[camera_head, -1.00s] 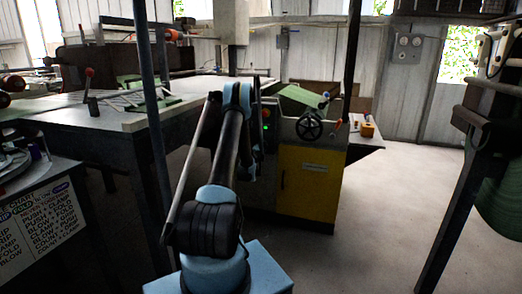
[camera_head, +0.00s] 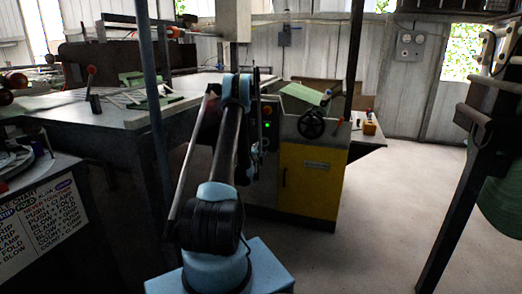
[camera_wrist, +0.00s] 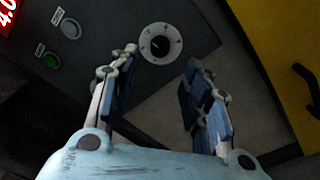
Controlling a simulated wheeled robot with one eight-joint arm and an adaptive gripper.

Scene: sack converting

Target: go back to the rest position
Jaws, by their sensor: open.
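My gripper (camera_wrist: 158,100) is open and empty in the wrist view, its two blue-padded fingers spread apart. Behind the fingers is the dark front of a machine with a round dial (camera_wrist: 160,43), a green button (camera_wrist: 51,61) and a pale button (camera_wrist: 70,28). The gap between the fingers and the panel cannot be judged exactly. In the head view my arm reaches forward over the floor toward the machine's control panel (camera_head: 267,125), and the gripper itself is mostly hidden behind the arm.
The machine has a yellow door (camera_head: 308,182) and a black handwheel (camera_head: 311,125). A long worktable (camera_head: 110,118) stands left, with a dark post (camera_head: 153,120) close to my arm. A sign board (camera_head: 42,228) is at lower left. The floor (camera_head: 390,205) at right is clear.

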